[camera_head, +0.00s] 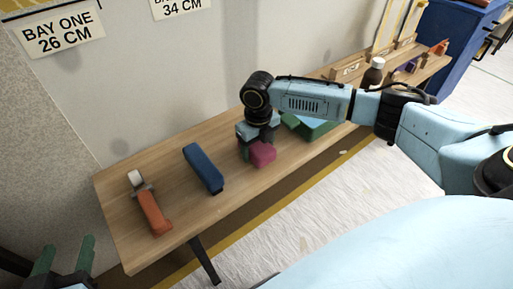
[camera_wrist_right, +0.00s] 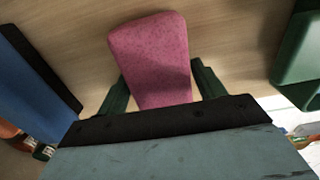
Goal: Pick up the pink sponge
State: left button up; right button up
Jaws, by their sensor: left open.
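The pink sponge (camera_head: 262,154) lies near the front edge of the wooden table in the head view, partly hidden by my right gripper (camera_head: 256,140) above it. In the right wrist view the sponge (camera_wrist_right: 152,55) sits between the two dark green fingers of my right gripper (camera_wrist_right: 160,84). My left gripper (camera_head: 62,257) is open and empty at the lower left, off the table.
A blue brush-like block (camera_head: 203,167) and an orange-handled tool (camera_head: 152,210) lie left of the sponge on the table (camera_head: 180,215). A green tray (camera_head: 312,126) is close on its right. A brown bottle (camera_head: 373,73) stands farther right. A wall runs behind.

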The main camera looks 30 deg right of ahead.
aim_at(258, 144)
jog(key=c, duration=0.6)
jog(key=shift+c, duration=0.2)
jog(key=shift+r, duration=0.25)
notch_tip(258, 144, up, 4)
jog(key=shift+p, duration=1.15)
notch_tip(258, 144, up, 5)
jog(key=shift+r+p, duration=0.1)
jog(key=shift+p, duration=1)
jog(key=shift+r, duration=0.2)
jog(key=o, duration=0.5)
jog(key=shift+c, duration=0.2)
pick_arm(q)
jog(key=s+a+f+g+y, duration=0.1)
jog(key=s+a+f+g, duration=0.2)
jog(key=s+f+g, duration=0.2)
jog(key=s+a+f+g+y, duration=0.2)
jog(key=s+a+f+g, duration=0.1)
jog(key=s+f+g, duration=0.3)
jog(key=shift+s+a+f+n, duration=0.25)
jog(key=shift+s+f+n, duration=0.15)
jog(key=shift+s, duration=0.35)
pick_arm(e)
jog(key=c, duration=0.5)
